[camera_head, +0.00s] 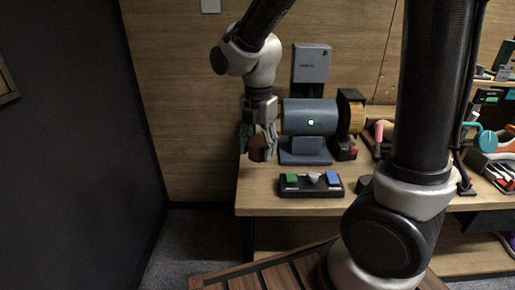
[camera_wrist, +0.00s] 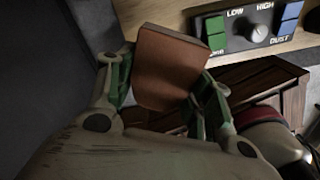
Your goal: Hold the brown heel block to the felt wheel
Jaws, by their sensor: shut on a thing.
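My gripper (camera_head: 259,143) is shut on the brown heel block (camera_wrist: 168,68), with one finger on each side of it in the wrist view. In the head view the block (camera_head: 258,154) shows small and partly hidden between the fingers. My gripper hangs pointing down at the left end of a blue-grey bench machine (camera_head: 296,117). A tan wheel (camera_head: 357,118) under a black hood is at the machine's right end. The left end is covered by my gripper, so I cannot tell whether a felt wheel is there or whether the block touches it.
A control box (camera_head: 311,186) with a green button, a knob and a blue button stands in front of the machine; it also shows in the wrist view (camera_wrist: 235,47). The wooden bench (camera_head: 258,199) ends just left of my gripper. Tools crowd its right side.

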